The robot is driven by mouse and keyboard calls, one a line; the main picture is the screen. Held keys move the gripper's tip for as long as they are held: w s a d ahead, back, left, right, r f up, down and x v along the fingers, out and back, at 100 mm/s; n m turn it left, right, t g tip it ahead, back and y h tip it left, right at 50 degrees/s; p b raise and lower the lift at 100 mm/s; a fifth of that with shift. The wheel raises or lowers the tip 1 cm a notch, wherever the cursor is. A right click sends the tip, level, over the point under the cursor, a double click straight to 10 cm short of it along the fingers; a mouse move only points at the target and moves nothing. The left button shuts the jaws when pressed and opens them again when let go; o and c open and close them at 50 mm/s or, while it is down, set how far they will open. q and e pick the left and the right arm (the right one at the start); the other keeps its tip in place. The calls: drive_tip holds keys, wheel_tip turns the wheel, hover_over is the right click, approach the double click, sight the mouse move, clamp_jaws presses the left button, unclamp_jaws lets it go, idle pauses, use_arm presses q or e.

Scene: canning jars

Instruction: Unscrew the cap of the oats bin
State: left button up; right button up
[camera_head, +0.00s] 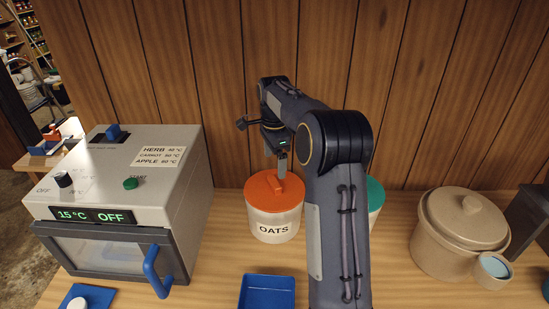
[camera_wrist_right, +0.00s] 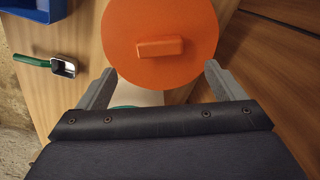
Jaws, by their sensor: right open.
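The oats bin (camera_head: 273,226) is a white tub labelled OATS, standing on the wooden counter in the head view. Its orange cap (camera_head: 262,190) sits on top and has a raised bar handle. In the right wrist view the round orange cap (camera_wrist_right: 190,25) and its bar handle (camera_wrist_right: 160,47) show ahead of the fingers. My right gripper (camera_head: 281,168) is above the cap in the head view. In the right wrist view its fingers (camera_wrist_right: 160,82) are spread wide and empty, with the bar beyond and between them. My left gripper is not in view.
A dryer-like box (camera_head: 120,200) with a blue handle stands left of the bin. A blue tray (camera_head: 268,291) lies in front. A green-lidded container (camera_head: 375,195) is partly hidden behind my right arm. A beige crock (camera_head: 455,240) stands right. A green-handled tool (camera_wrist_right: 45,64) lies on the counter.

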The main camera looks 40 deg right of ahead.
sight(275, 181)
drive_tip(key=shift+f+p, duration=0.3)
drive_tip(key=shift+f, duration=3.25)
drive_tip(key=c, duration=1.1)
drive_tip(key=shift+r+n+p, duration=0.1)
drive_tip(key=shift+n+p, duration=0.25)
drive_tip(key=shift+n, duration=0.85)
drive_tip(key=shift+c, duration=0.3)
drive_tip(key=shift+n, duration=1.2)
drive_tip(key=n+p, duration=0.1)
drive_tip(key=n, duration=0.1)
drive_tip(key=shift+n, duration=1.3)
